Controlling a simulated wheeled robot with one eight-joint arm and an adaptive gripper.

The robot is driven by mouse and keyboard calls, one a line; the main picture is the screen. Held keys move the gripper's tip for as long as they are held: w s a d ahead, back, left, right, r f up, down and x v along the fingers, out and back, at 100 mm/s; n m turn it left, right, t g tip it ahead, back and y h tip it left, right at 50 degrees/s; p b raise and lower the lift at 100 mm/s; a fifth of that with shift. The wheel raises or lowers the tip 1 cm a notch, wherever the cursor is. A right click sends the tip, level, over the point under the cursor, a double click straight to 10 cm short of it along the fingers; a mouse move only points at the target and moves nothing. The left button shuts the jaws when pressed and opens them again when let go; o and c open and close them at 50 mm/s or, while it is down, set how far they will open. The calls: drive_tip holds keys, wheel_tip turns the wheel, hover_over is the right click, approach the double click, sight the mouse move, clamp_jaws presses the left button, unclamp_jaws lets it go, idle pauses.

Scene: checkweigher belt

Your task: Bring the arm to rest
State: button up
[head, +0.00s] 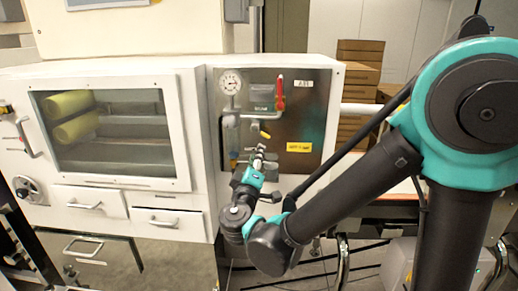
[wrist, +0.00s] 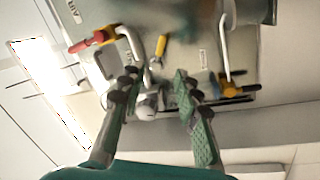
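My gripper (head: 259,156) is in front of the valve panel (head: 313,124) in the head view, at the end of my bent arm. In the wrist view, my gripper (wrist: 157,82) has its two fingers well apart, with no held object visible between them. Beyond the fingers are white pipes (wrist: 134,44), a red-handled valve (wrist: 92,39) and a small yellow handle (wrist: 157,62). I cannot tell the exact gap between the fingertips and these fittings.
A round gauge (head: 230,83) and a red lever (head: 281,92) are on the panel. To the left are a white cabinet with a window (head: 110,125) and drawers (head: 169,222) below. Cardboard boxes (head: 360,72) are stacked behind.

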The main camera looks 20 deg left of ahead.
drive_tip(key=shift+s+d+f, duration=0.1)
drive_tip(key=shift+s+d, duration=0.05)
drive_tip(key=shift+s, duration=0.55)
drive_tip(key=w+d+f+m+g+h, duration=0.25)
drive_tip(key=d+f, duration=0.25)
drive_tip(key=d, duration=0.5)
drive_tip(key=w+d+f+m+g+h, duration=0.25)
drive_tip(key=d+f+g, duration=0.2)
drive_tip(key=d, duration=0.55)
drive_tip(key=w+d+f+m+g+h, duration=0.25)
drive_tip(key=d+f, duration=0.25)
drive_tip(key=d, duration=0.5)
drive_tip(key=s+d+f+m+g+y, duration=0.4)
drive_tip(key=s+d+f+m+g, duration=0.2)
drive_tip(key=s+d+f, duration=0.5)
drive_tip(key=s, duration=0.3)
drive_tip(key=shift+y, duration=0.35)
